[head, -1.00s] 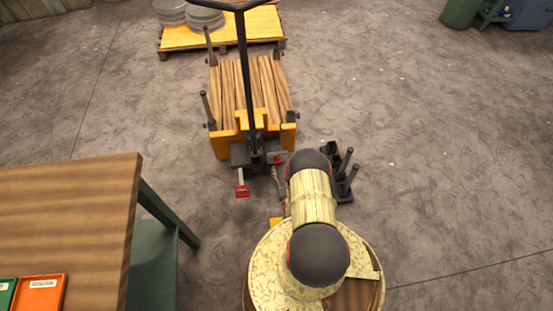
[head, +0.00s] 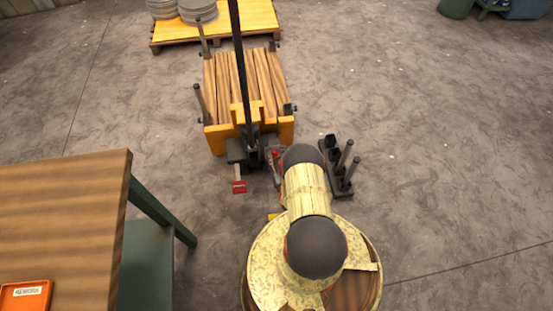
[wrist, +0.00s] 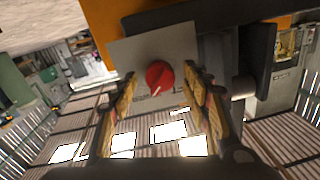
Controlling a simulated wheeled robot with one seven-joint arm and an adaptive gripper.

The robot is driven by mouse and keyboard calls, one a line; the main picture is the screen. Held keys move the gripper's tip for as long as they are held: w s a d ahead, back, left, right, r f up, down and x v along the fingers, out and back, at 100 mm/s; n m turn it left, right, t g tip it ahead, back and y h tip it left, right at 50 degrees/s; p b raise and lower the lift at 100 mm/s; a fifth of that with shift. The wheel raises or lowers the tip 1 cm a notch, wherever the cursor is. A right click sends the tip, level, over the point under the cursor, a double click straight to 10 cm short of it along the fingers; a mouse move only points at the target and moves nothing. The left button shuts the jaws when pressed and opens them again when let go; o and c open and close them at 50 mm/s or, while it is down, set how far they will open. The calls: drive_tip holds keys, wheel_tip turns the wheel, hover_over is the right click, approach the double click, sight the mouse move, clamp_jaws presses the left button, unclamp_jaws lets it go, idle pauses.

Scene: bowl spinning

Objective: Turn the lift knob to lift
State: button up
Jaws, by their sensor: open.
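The lift knob (wrist: 160,76) is a red round knob with a pale pointer line, on a light grey plate (wrist: 125,57) in the wrist view. My gripper (wrist: 161,82) is open, with one yellowish finger on each side of the knob in the picture. I cannot tell whether the fingers touch the knob or how far in front of it they are. In the head view the lift truck (head: 216,138), orange with a tall black handle (head: 240,70), stands ahead. A small red part (head: 276,155) shows beside its mast. My arm hides most of my gripper there.
The truck carries wooden planks (head: 222,85). A red pedal (head: 239,187) sticks out at its near side. A black rack with posts (head: 340,170) stands right of my arm. A wooden table (head: 60,220) is at left, a yellow pallet (head: 225,28) behind. The floor at right is clear.

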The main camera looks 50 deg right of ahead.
drive_tip(key=c, duration=0.3)
drive_tip(key=c, duration=0.8)
drive_tip(key=shift+c, duration=0.3)
drive_tip(key=shift+n, duration=0.4)
drive_tip(key=n+g, duration=0.1)
drive_tip(key=n, duration=1.5)
drive_tip(key=shift+w+a, duration=0.1)
drive_tip(key=shift+a, duration=0.05)
drive_tip(key=shift+n, duration=0.4)
